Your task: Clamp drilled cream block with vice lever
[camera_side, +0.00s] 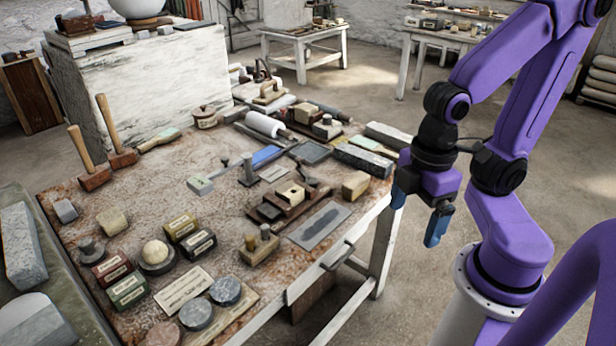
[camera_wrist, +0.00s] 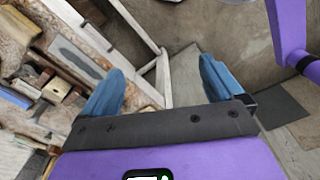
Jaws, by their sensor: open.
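In the side view, a small cream block (camera_side: 291,193) with a dark hole sits in a brown wooden vice (camera_side: 269,211) on the workbench. A dark lever-like part (camera_side: 309,179) sticks up at the vice's back right; its exact position is hard to tell. My gripper (camera_side: 418,212) is open and empty, to the right of the vice and out past the bench's edge. In the wrist view, my two blue fingers (camera_wrist: 160,72) are wide apart with only the floor and bench leg behind them.
A grey slab (camera_side: 320,225) lies in front of the vice, and a tan block (camera_side: 355,185) stands to its right. The workbench (camera_side: 150,196) is crowded with tools. The floor beyond its right edge is clear.

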